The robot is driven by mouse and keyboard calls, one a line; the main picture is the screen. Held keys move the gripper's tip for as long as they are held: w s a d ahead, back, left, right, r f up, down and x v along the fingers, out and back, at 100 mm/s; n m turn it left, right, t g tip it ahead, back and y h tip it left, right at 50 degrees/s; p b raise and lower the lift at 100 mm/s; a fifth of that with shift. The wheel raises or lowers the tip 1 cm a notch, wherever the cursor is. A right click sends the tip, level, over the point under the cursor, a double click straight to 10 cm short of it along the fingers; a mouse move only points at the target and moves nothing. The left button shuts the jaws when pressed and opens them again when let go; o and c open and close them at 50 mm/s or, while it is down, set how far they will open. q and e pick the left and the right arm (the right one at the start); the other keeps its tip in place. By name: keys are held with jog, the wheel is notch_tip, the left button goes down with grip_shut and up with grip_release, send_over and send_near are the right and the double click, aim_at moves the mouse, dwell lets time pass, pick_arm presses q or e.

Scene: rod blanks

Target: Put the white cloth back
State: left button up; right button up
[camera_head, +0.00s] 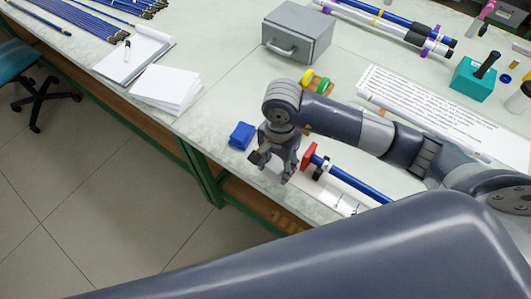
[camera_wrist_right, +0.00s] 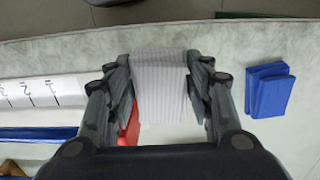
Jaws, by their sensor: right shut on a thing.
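The white cloth (camera_wrist_right: 160,85), folded and finely ribbed, sits between the fingers of my right gripper (camera_wrist_right: 160,66) in the right wrist view. The fingers are shut on its two sides. In the head view my right gripper (camera_head: 272,167) points down near the front edge of the table, beside the red block; the cloth is hidden or too small to tell there. Whether the cloth touches the table top is unclear. My left gripper is not in view.
A blue folded cloth (camera_head: 242,136) lies left of the gripper; it shows as a pair in the wrist view (camera_wrist_right: 268,89). A red block (camera_head: 309,156), a blue rod (camera_head: 352,182) and a ruler (camera_wrist_right: 40,93) are close by. A grey box (camera_head: 297,35) stands behind.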

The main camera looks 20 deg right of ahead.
jog(key=w, duration=0.2)
jog(key=w+a, duration=0.1)
jog(key=w, duration=0.1)
jog(key=shift+w+f+p, duration=0.1)
jog(key=shift+f+p, duration=0.1)
jog(key=shift+p, duration=0.2)
jog(key=shift+w+a, duration=0.2)
jog(key=shift+w, duration=0.3)
notch_tip(320, 180, down, 3)
jog(key=shift+s+r+p, duration=0.1)
jog(key=shift+r+p, duration=0.05)
jog(key=shift+p, duration=0.7)
jog(key=shift+f, duration=0.35)
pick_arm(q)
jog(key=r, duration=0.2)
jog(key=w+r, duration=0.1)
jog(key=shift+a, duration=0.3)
pick_arm(e)
jog(key=shift+f, duration=0.1)
